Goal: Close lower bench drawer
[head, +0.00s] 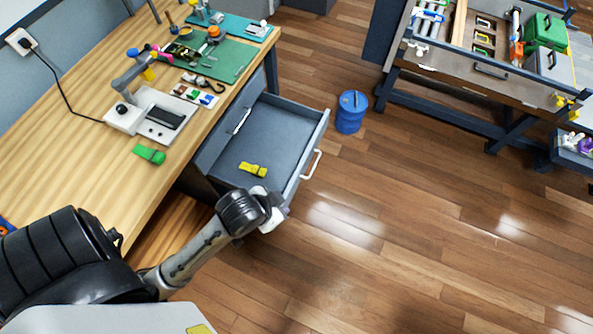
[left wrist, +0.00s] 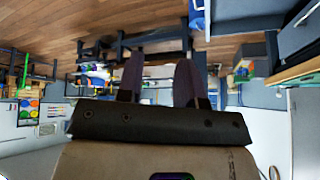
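The lower bench drawer (head: 315,135) is pulled out from under the wooden bench (head: 75,115). It is grey, with a pale bar handle (head: 311,164) on its front. A yellow clip-like piece (head: 253,169) lies inside it. My left gripper (head: 275,214) is beside the drawer's near front corner; whether it touches cannot be told, and its fingers are mostly hidden there. In the left wrist view, its two dark fingers (left wrist: 159,78) stand apart with nothing between them. Part of a grey drawer with a handle shows at that view's upper right. My right gripper is not seen.
A shut drawer with a handle (head: 241,121) is above the open one. A blue drum (head: 351,112) stands on the floor beyond the drawer front. A tool-laden workbench (head: 480,75) is at the upper right. The wooden floor in front is clear.

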